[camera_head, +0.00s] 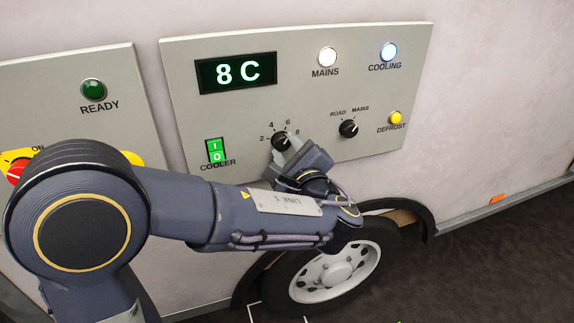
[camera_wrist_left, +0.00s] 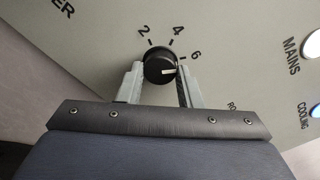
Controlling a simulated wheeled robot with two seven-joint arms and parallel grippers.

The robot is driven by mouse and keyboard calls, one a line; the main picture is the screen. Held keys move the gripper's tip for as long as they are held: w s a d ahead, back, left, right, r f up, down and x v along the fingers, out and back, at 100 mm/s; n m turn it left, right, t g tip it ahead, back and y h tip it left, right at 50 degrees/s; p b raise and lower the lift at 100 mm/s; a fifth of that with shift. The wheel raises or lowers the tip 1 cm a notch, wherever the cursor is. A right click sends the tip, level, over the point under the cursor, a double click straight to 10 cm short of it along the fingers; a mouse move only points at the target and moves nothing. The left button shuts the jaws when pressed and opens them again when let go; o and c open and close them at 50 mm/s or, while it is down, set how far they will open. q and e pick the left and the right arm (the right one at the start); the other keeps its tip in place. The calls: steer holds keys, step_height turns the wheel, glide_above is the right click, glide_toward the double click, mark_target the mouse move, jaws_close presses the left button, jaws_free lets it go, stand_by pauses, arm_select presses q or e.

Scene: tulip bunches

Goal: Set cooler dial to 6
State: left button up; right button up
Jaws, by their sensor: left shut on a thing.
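The black cooler dial (camera_head: 279,141) is on the grey control panel, with marks 2, 4, 6 and 8 around it. It also shows in the left wrist view (camera_wrist_left: 158,62), where its white pointer line points right, a little past the 6 mark toward where 8 lies hidden behind a finger. My left gripper (camera_head: 283,147) is shut on the dial, one finger on each side, as the wrist view (camera_wrist_left: 160,75) also shows. The green display (camera_head: 237,73) reads 8 C. My right gripper is not in view.
The lit green cooler switch (camera_head: 215,150) is left of the dial. The road/mains knob (camera_head: 348,128) and yellow defrost light (camera_head: 395,118) are to the right. The mains lamp (camera_head: 327,56) and cooling lamp (camera_head: 388,51) are lit. A wheel (camera_head: 335,272) is below the panel.

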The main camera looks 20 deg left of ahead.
arm_select(q)
steer(key=shift+n+b, duration=0.7)
steer(key=shift+b, duration=0.2)
steer(key=o, duration=1)
steer(key=v, duration=0.7)
steer(key=shift+s+d+b, duration=0.25)
steer(key=shift+s+b, duration=0.05)
steer(key=shift+s, duration=0.05)
